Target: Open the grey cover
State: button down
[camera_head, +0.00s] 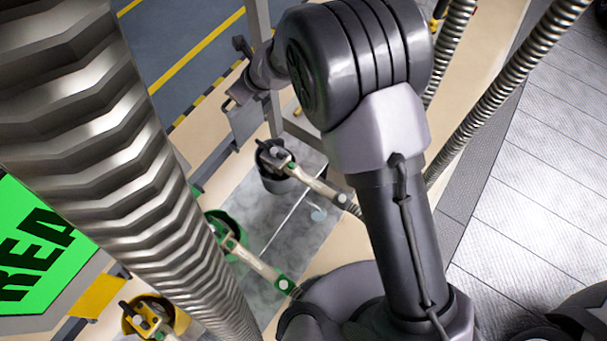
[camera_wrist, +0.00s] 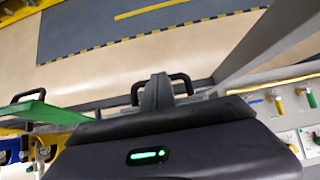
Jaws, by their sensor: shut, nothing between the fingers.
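The grey cover (camera_head: 248,120) shows in the head view as a flat grey plate near the end of my arm, partly hidden. My gripper (camera_head: 233,100) is at its upper left edge and looks small and dark there. In the wrist view my gripper (camera_wrist: 159,90) is shut with nothing between its fingers. A black bar handle (camera_wrist: 181,78) shows on both sides of the fingers. Its middle is hidden, so I cannot tell whether the fingers touch it. Most of the cover is hidden behind my gripper body in the wrist view.
A green cover (camera_wrist: 38,112) with a black handle is at the left in the wrist view. A black container (camera_head: 282,182), a green one (camera_head: 215,222) and a yellow one (camera_head: 182,320) hold nozzles. A grey post (camera_wrist: 255,45) rises at the right.

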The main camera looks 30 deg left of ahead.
jog(key=shift+r, duration=0.1)
jog(key=w+d+v, duration=0.1)
jog(key=v, duration=1.7)
jog(key=d+f+n+t+h+b, duration=0.1)
jog(key=d+f+n+b, duration=0.3)
jog(key=d+f+b, duration=0.5)
jog(key=d+f+n+t+b, duration=0.25)
jog(key=d+f+b, duration=0.25)
jog(key=d+b, duration=0.75)
jog(key=s+d+f+n+t+h+b, duration=0.1)
jog(key=s+d+f+n+b, duration=0.3)
jog(key=d+f+b, duration=0.4)
jog(key=s+d+f+n+h+b, duration=0.4)
jog(key=s+d+f+b, duration=0.2)
jog(key=d+f+b, duration=0.3)
jog(key=f+b, duration=0.1)
jog(key=b, duration=0.2)
jog(key=shift+f+t+b, duration=0.35)
